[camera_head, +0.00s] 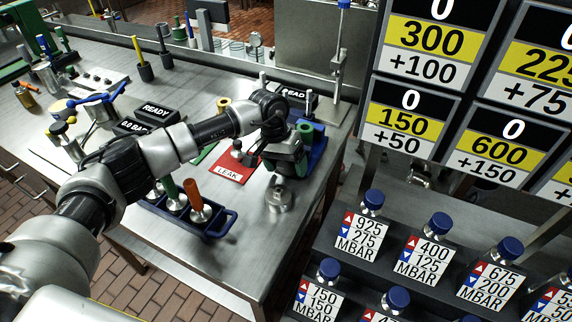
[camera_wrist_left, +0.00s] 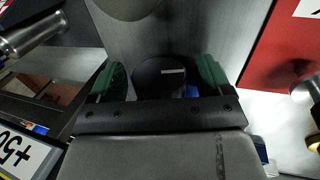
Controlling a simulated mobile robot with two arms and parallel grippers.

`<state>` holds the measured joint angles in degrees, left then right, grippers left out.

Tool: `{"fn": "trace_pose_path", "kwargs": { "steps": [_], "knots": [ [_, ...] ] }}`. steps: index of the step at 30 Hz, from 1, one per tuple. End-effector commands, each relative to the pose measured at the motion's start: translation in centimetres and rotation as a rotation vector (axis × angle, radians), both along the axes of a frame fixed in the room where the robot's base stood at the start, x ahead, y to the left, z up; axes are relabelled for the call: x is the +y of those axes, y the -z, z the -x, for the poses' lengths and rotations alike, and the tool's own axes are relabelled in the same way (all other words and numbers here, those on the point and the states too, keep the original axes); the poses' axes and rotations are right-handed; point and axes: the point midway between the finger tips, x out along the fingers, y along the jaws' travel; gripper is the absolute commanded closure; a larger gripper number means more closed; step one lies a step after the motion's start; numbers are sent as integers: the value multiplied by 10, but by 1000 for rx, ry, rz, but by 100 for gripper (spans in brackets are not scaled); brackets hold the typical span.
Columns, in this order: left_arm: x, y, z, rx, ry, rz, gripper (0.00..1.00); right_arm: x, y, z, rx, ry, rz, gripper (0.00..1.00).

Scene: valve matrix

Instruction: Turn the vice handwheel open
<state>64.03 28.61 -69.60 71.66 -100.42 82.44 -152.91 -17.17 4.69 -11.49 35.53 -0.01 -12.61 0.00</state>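My left gripper (camera_head: 285,160) reaches over the right end of the metal bench, palm down beside the red LEAK mat (camera_head: 230,167). In the left wrist view its two green-padded fingers (camera_wrist_left: 160,82) stand apart. A dark round piece with a short white mark (camera_wrist_left: 160,70) lies between them, with narrow gaps to the pads. I cannot tell for sure whether this is the vice handwheel; in the head view the gripper hides that spot. A short metal cylinder (camera_head: 278,196) stands on the bench just in front of the gripper. My right gripper is not in view.
A blue tray with green and orange handled pieces (camera_head: 228,222) sits at the bench's front edge. Another blue tray (camera_head: 318,150) lies behind the gripper. A rack of blue-capped MBAR valves (camera_head: 408,250) and number boards (camera_head: 425,70) stand at the right.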

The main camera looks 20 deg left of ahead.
Motion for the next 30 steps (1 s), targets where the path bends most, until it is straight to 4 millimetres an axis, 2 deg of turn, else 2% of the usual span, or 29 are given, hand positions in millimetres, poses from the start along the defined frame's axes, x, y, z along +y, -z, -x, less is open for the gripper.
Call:
{"fn": "trace_pose_path", "kwargs": {
  "steps": [7, 10, 24, 30],
  "knots": [
    [0, -1, 0, 0, 0, 0, 20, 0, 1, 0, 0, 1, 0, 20],
    [3, -8, -1, -2, -1, 0, 20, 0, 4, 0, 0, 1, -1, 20],
    [24, -90, -5, -3, -2, 0, 20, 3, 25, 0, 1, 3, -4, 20],
    [28, -103, -5, 0, -1, 0, 20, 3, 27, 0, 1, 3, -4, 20]
  ]
}}
